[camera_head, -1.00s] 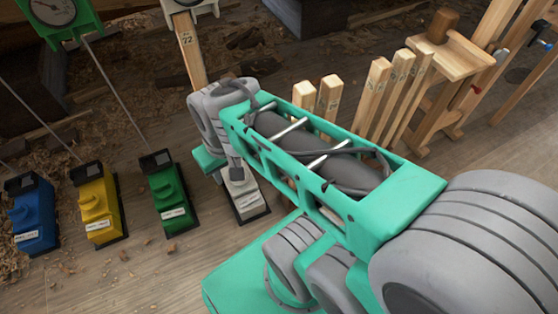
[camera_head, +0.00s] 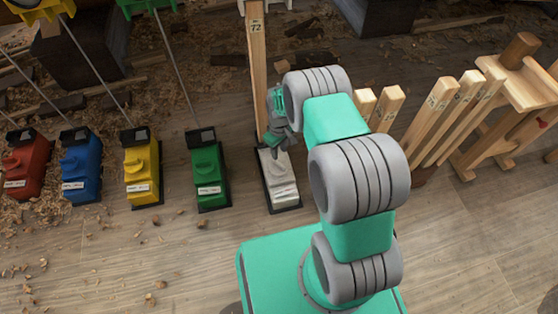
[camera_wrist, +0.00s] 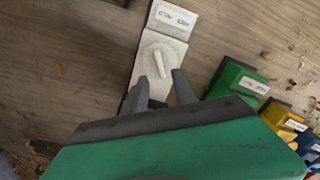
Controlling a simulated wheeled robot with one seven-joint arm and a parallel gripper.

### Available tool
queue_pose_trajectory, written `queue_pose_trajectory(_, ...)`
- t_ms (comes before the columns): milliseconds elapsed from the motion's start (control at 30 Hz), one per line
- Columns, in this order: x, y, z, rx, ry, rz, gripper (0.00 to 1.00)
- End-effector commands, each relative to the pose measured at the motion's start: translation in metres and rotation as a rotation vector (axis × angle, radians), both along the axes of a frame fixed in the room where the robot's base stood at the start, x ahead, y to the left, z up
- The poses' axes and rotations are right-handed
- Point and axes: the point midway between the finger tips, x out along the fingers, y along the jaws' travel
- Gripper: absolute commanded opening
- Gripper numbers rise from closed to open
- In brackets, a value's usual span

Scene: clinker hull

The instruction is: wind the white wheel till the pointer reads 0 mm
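The white winder box (camera_head: 279,181) stands on the floor in the head view, with my gripper (camera_head: 279,139) over its far end. In the wrist view the white box (camera_wrist: 150,85) carries a round white wheel (camera_wrist: 158,60) with a raised bar across it. My gripper (camera_wrist: 161,77) is open there, its two dark fingers apart, with the wheel showing between and just beyond their tips. I cannot tell whether they touch it. The white gauge (camera_head: 254,5) above is cut off at the top edge, so its pointer is hidden.
Green (camera_head: 209,174), yellow (camera_head: 142,172), blue (camera_head: 80,172) and red (camera_head: 25,168) winder boxes stand in a row to the left. A timber post (camera_head: 258,70) marked 72 stands behind the white box. Wooden stakes (camera_head: 435,112) and a wooden stand (camera_head: 520,85) are right.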

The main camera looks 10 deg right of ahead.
Motion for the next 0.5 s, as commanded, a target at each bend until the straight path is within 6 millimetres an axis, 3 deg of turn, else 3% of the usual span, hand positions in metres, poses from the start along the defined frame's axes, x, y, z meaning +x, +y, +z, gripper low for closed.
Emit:
queue_pose_trajectory(300, 0.000, 0.001, -0.059, 0.000, 0.002, 0.011, 0.33)
queue_pose_trajectory(500, 0.000, 0.001, -0.084, -0.001, 0.001, 0.011, 0.33)
